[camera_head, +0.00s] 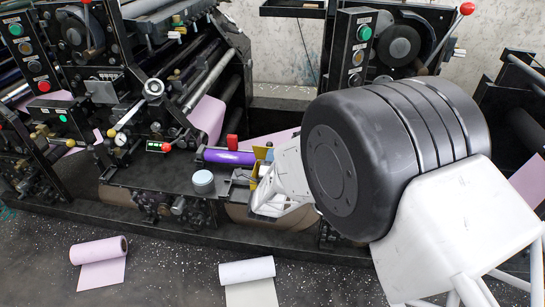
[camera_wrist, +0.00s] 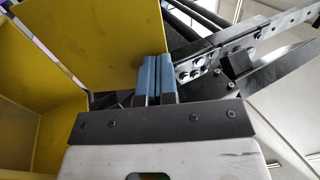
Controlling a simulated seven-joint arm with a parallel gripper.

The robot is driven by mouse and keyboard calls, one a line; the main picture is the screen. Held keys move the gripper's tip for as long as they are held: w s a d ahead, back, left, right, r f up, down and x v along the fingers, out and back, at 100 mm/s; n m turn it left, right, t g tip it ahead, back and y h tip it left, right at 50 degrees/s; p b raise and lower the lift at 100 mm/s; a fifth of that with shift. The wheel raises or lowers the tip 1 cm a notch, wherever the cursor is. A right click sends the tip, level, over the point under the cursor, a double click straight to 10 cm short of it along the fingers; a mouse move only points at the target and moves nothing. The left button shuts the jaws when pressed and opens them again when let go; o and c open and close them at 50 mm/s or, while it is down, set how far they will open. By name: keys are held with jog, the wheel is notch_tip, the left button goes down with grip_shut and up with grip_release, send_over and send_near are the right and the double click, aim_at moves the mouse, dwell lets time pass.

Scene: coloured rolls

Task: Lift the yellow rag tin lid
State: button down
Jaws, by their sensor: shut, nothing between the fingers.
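The yellow rag tin (camera_wrist: 35,130) fills the left of the wrist view, its flat yellow walls meeting at angles. A broad yellow panel (camera_wrist: 105,42), which looks like its lid, stands at an angle to those walls. My gripper (camera_wrist: 158,62) is shut and empty, its two blue finger pads together. The pads overlap the panel's right edge in the wrist view; I cannot tell whether they touch it. In the head view, small yellow parts (camera_head: 262,154) show behind my white gripper body, which hides most of the tin.
A purple roll (camera_head: 229,157) and a pale blue round can (camera_head: 203,182) are on the dark machine ledge, left of my gripper. A pink roll (camera_head: 99,250) and a white roll (camera_head: 247,271) lie on the speckled floor. Dark machine frames stand behind.

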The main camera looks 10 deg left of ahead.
jog(key=shift+w+r+g, duration=0.35)
jog(key=shift+w+g, duration=0.25)
jog(key=shift+g, duration=0.1)
jog(key=shift+w+r+g, duration=0.3)
jog(key=shift+w+g, duration=0.3)
jog(key=shift+g, duration=0.1)
jog(key=shift+w+r+g, duration=0.35)
jog(key=shift+w+g, duration=0.25)
jog(key=shift+g, duration=0.1)
jog(key=shift+w+d, duration=0.1)
jog(key=shift+w, duration=0.5)
jog(key=shift+r, duration=0.1)
jog(key=shift+s, duration=0.1)
jog(key=s+r, duration=0.1)
jog(key=s, duration=1.2)
jog(key=shift+s+a, duration=0.2)
jog(key=shift+s, duration=0.15)
